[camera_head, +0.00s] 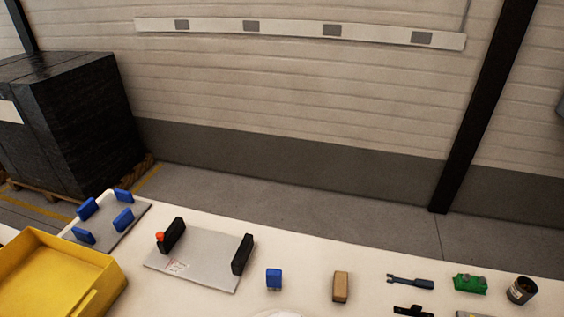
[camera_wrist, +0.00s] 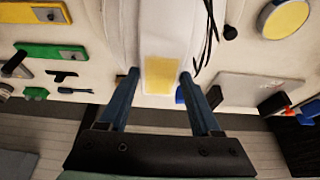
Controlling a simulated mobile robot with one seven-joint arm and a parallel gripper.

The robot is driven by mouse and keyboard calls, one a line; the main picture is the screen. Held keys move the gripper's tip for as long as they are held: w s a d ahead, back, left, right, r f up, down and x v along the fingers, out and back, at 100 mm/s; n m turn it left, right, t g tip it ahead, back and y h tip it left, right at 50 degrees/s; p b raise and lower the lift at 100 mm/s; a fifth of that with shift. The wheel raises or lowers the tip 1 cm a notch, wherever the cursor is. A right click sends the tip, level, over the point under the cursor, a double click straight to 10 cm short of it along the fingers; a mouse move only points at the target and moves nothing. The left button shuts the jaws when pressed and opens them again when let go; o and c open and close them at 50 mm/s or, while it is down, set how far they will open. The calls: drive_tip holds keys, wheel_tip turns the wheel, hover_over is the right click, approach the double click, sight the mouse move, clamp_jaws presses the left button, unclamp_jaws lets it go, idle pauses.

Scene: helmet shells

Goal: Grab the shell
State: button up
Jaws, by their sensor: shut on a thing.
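The white shell (camera_wrist: 160,25), with a yellow patch on its near side, fills the top middle of the wrist view. My gripper (camera_wrist: 160,74) has its two blue-grey fingers on either side of the yellow-patched part and is shut on it. Only a sliver of a white curved shape, which looks like the shell (camera_head: 280,313), shows at the bottom edge of the head view. My gripper is not visible there. The far part of the shell is cut off by the wrist view's top edge.
A yellow bin (camera_head: 112,284) stands at the left of the white table. A grey plate with black blocks (camera_head: 205,270), a blue block (camera_head: 274,279), a tan block (camera_head: 341,287), a wrench (camera_head: 410,282) and a dark cup (camera_head: 521,290) line the far side. Black strings (camera_wrist: 208,35) hang beside the shell.

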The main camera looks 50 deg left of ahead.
clamp_jaws()
drive_tip(key=shift+r, duration=0.1)
